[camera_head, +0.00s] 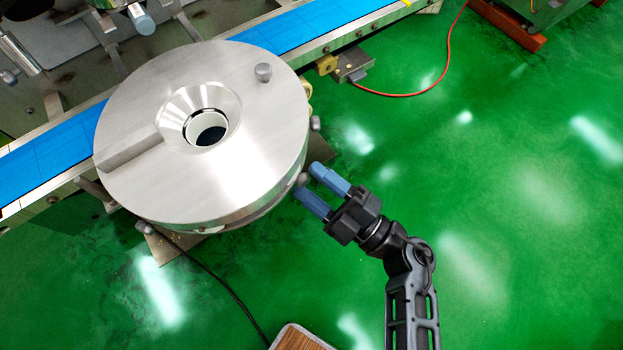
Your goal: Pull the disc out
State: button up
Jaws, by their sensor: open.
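The disc (247,155) is a large round silver metal piece with a funnel-like hole in its middle, seen from above at the left of the head view. A straight bar lies across its left side and a small knob (263,72) stands on its top near the upper right. My gripper (312,183) has two blue fingers and is open at the disc's lower right rim. A small grey knob (302,179) on the rim shows by the fingertips. I cannot tell whether the fingers touch it.
A blue conveyor belt (300,27) runs diagonally behind the disc. Grey machine parts (60,45) fill the upper left. A red cable (420,90) and a black cable (225,285) lie on the green floor. A wooden-topped item (300,338) is at the bottom. Floor on the right is clear.

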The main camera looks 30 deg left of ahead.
jog(key=b+v, duration=0.1)
jog(key=v, duration=0.6)
dwell(0.4)
jog(key=s+d+r+m+t+h, duration=0.4)
jog(key=s+d+m+h, duration=0.2)
jog(key=d+m, duration=0.3)
jog(key=s+d+r+m+t+h, duration=0.5)
jog(key=s+d+m+h, duration=0.2)
jog(key=d+m, duration=0.2)
jog(key=s+d+r+m+t+h, duration=0.4)
jog(key=s+d+m+h, duration=0.3)
jog(key=d+m, duration=0.2)
jog(key=shift+s+r+m+h, duration=0.2)
jog(key=shift+r+m+h, duration=0.1)
jog(key=shift+m, duration=0.4)
